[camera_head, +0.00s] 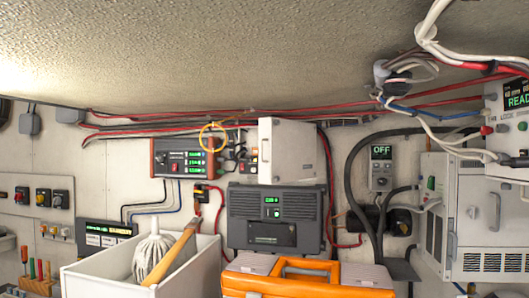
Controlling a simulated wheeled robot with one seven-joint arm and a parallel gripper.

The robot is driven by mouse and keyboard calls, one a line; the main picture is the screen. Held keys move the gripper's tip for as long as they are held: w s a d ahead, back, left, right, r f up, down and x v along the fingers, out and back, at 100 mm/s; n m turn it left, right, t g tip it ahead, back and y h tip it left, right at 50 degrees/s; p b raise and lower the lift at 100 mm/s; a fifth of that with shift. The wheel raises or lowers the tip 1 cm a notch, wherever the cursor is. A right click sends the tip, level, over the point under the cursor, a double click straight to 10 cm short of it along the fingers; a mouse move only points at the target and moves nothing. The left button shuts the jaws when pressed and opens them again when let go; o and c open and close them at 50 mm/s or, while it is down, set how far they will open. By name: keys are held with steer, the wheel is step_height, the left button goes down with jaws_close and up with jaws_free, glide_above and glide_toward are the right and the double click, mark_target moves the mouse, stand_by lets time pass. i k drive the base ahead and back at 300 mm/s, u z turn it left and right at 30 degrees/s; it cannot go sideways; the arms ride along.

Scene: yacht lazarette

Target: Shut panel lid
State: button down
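A white panel lid (289,148) stands on the back wall in the middle of the view. It looks swung open to the right, as small dark and red parts and wiring of the panel (246,152) show at its left edge. Most of the panel's inside is hidden behind the lid. My gripper is not in this view.
A meter box with green digits (184,158) hangs left of the panel, near a yellow ring (212,137). A dark grey unit (275,216) is below the lid. A white bin (90,280) with a mop, an orange toolbox (300,275), and a white cabinet (478,215) stand around.

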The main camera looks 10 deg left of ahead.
mark_target(287, 150)
steer(key=z, duration=0.05)
steer(key=k, duration=0.35)
steer(key=u, duration=1.25)
steer(key=i, duration=1.65)
steer(key=z, duration=0.85)
